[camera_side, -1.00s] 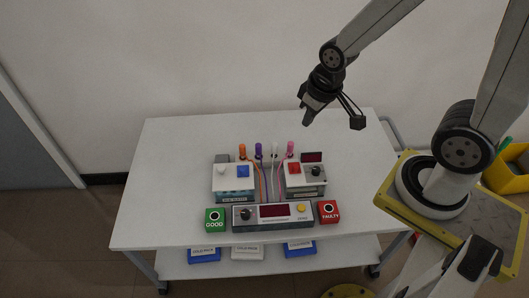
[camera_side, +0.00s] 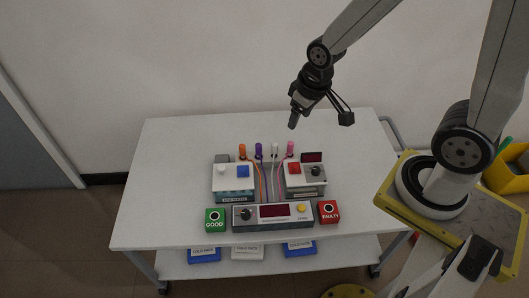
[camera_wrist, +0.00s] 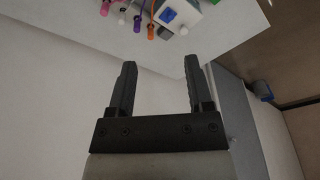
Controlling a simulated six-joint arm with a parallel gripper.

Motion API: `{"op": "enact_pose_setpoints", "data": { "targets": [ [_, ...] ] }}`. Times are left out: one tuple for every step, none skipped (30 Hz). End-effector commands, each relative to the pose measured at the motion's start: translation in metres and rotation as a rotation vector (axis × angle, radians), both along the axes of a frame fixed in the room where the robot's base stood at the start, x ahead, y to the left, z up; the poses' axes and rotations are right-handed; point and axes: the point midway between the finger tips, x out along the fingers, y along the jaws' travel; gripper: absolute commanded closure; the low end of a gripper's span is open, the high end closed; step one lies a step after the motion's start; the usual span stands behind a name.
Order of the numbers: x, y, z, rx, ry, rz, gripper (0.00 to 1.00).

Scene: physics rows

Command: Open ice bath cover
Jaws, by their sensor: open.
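The ice bath is probably the white-topped box (camera_side: 227,186) at the left rear of the equipment, with a white knob and a blue square on its top; its label is too small to read surely. In the wrist view part of this box (camera_wrist: 185,14) shows at the top edge. Whether its cover is a separate piece cannot be told. My gripper (camera_side: 293,124) is open and empty, in the air above and behind the equipment, apart from everything. In the wrist view its two fingers (camera_wrist: 156,85) stand wide apart with nothing between them.
A second box (camera_side: 306,182) with a red square and black knob stands right. A display console (camera_side: 272,216) lies in front, between a green GOOD box (camera_side: 214,220) and a red FAULTY box (camera_side: 329,212). Several coloured probes (camera_side: 259,151) stand behind. The white table (camera_side: 160,180) is clear at left.

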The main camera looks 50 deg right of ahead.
Motion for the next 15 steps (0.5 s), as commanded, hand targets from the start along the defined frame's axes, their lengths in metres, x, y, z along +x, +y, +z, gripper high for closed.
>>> {"op": "enact_pose_setpoints", "data": {
  "targets": [
    [0.008, 0.001, -0.004, 0.0, 0.008, 0.0, 0.34],
    [0.013, 0.001, -0.005, 0.0, 0.011, 0.0, 0.34],
    [0.02, 0.001, -0.008, 0.001, 0.016, 0.001, 0.34],
    [0.025, 0.002, -0.011, 0.001, 0.021, 0.001, 0.34],
    [0.031, 0.002, -0.013, 0.001, 0.026, 0.001, 0.34],
    [0.038, 0.002, -0.017, 0.001, 0.032, 0.001, 0.34],
    [0.044, 0.003, -0.02, 0.001, 0.036, 0.001, 0.34],
    [0.05, 0.003, -0.023, 0.001, 0.041, 0.001, 0.34],
    [0.057, 0.004, -0.028, 0.001, 0.047, 0.001, 0.34],
    [0.062, 0.004, -0.031, 0.002, 0.052, 0.001, 0.34],
    [0.068, 0.004, -0.035, 0.002, 0.057, 0.001, 0.34],
    [0.075, 0.005, -0.04, 0.002, 0.063, 0.001, 0.34],
    [0.08, 0.005, -0.044, 0.002, 0.067, 0.001, 0.34],
    [0.085, 0.006, -0.049, 0.002, 0.071, 0.001, 0.34],
    [0.092, 0.006, -0.054, 0.002, 0.076, 0.001, 0.34]
  ]
}}
